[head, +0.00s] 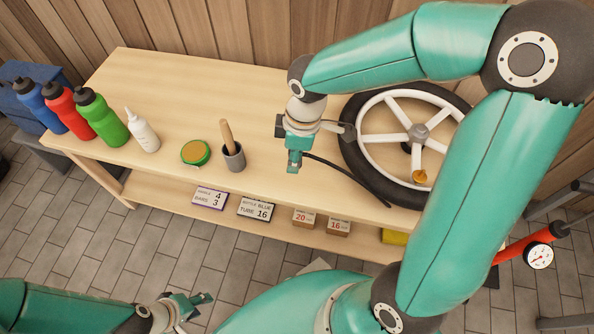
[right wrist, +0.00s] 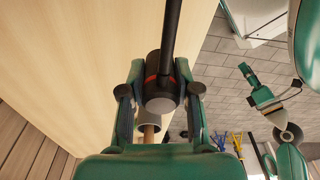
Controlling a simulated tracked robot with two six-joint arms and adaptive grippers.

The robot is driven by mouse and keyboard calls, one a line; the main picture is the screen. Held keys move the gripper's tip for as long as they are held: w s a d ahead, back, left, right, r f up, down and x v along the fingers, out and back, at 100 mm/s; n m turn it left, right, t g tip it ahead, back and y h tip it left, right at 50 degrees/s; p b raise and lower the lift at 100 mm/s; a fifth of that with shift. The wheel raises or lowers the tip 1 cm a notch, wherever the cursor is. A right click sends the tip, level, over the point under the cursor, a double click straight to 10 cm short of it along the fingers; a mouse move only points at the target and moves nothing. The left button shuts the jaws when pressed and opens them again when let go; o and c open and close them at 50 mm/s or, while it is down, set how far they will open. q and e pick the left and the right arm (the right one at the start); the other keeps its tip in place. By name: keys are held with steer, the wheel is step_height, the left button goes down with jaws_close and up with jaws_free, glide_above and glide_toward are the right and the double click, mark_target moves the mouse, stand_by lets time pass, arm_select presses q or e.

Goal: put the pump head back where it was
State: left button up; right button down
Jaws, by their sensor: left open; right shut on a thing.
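The pump head (right wrist: 160,94) is a dark cylinder with an orange-red ring, gripped between both fingers of my right gripper (right wrist: 160,92) in the right wrist view. In the head view my right gripper (head: 294,160) is above the front part of the bench, between the grey cup and the wheel. A black hose (head: 345,176) runs from it to the right, over the bench edge and behind my arm. The red pump (head: 522,243) with a white gauge (head: 540,256) stands at the right, partly hidden by my arm. My left gripper (head: 196,306) is open and empty, low in front of the bench.
A wheel (head: 372,165) lies on the bench's right part. A grey cup (head: 233,160) with a wooden handle, a green tin (head: 195,153), a white bottle (head: 142,130) and coloured bottles (head: 101,118) stand left. Labelled boxes (head: 304,217) sit on the lower shelf. The bench's back left is clear.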

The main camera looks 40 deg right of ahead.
mark_target(293, 178)
steer(key=shift+f+b, duration=1.1)
steer(key=shift+f, duration=1.8)
steer(key=shift+f, duration=0.15)
steer(key=c, duration=0.8)
jaws_free()
steer(key=r+p, duration=0.1)
steer(key=r, duration=0.3)
steer(key=r+p, duration=0.2)
steer(key=r, duration=0.2)
steer(key=s+d+r+p, duration=0.1)
steer(key=r, duration=0.3)
steer(key=shift+r+p, duration=0.15)
steer(key=shift+p, duration=0.15)
